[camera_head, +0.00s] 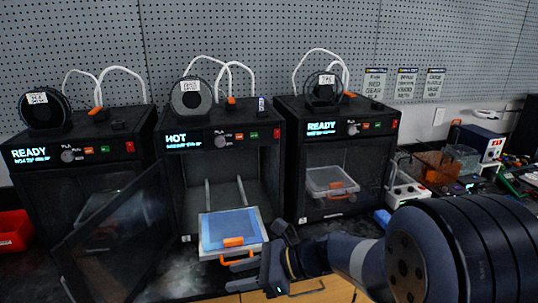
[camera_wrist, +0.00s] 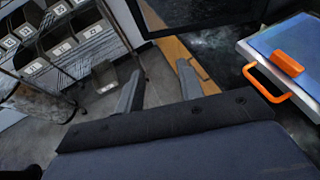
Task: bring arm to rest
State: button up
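My gripper (camera_head: 236,273) is low in front of the middle printer in the head view, with my arm reaching in from the right. In the wrist view its two fingers stand apart with nothing between them (camera_wrist: 158,86). A build tray (camera_head: 215,255) with a blue top and an orange handle sticks out of the middle printer (camera_head: 268,185), just above the gripper. The tray also shows at the right of the wrist view (camera_wrist: 262,62), apart from the fingers. The middle printer's display reads HOT, and its dark door (camera_head: 110,240) is swung open to the left.
Closed printers reading READY stand at left (camera_head: 125,148) and right (camera_head: 380,135). A red bin (camera_head: 14,232) is at the far left. Tools and electronics crowd the bench at right. The wrist view shows a shelf of labelled bins (camera_wrist: 60,45) and open floor.

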jog(key=w+d+m+t+h+p, duration=0.1)
jog(key=w+d+m+t+p, duration=0.1)
jog(key=w+d+m+t, duration=0.3)
jog(key=shift+w+f+t+h, duration=0.15)
jog(key=shift+w+t+h, duration=0.3)
jog(key=shift+w, duration=0.35)
jog(key=shift+s, duration=0.1)
